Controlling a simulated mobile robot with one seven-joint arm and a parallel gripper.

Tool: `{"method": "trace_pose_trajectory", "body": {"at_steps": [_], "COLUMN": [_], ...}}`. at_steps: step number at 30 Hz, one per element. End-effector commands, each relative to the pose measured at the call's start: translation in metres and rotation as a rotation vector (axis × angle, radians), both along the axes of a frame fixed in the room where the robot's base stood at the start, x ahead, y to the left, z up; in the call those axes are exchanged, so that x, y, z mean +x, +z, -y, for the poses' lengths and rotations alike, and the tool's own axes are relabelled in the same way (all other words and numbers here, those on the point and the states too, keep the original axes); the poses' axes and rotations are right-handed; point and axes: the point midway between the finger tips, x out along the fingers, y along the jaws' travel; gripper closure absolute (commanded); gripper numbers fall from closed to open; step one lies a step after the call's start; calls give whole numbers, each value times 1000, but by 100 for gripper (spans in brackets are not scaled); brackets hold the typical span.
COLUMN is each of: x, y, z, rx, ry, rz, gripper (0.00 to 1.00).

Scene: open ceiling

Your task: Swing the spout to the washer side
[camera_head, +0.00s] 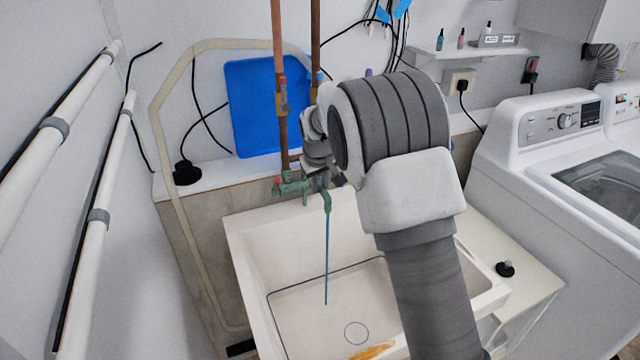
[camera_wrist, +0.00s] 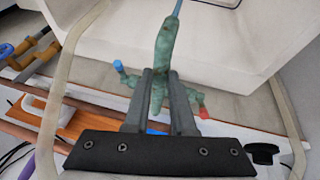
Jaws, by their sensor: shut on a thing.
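The green spout (camera_head: 327,200) belongs to a worn green tap at the back edge of the sink. It points forward over the basin, with a thin blue stream (camera_head: 326,258) below its end. In the wrist view the spout (camera_wrist: 165,45) runs up between my two fingers. My gripper (camera_wrist: 160,75) is shut on the spout near the tap body, one finger on each side. In the head view my arm partly hides the gripper and tap. A red handle (camera_wrist: 204,113) and a blue handle (camera_wrist: 118,66) flank the tap. The white washer (camera_head: 545,135) stands at the right.
The white sink (camera_head: 245,255) has an orange stain and a drain. Copper pipes (camera_head: 278,60) rise behind the tap, before a blue board (camera_head: 250,110). A counter with a black knob (camera_head: 505,268) lies between sink and washer. White wall pipes (camera_head: 60,140) run at left.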

Motion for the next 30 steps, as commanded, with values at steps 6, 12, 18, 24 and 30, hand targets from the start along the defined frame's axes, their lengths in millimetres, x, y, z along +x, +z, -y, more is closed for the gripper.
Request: {"method": "trace_pose_trajectory", "body": {"at_steps": [6, 12, 18, 24, 30], "x": [0, 0, 2, 9, 21], "y": [1, 1, 1, 1, 2], "z": [0, 0, 6, 20, 38], "rx": [0, 0, 2, 3, 3], "ry": [0, 1, 33, 135, 293], "rz": [1, 1, 1, 3, 3], "gripper": [100, 100, 100, 100, 100]}}
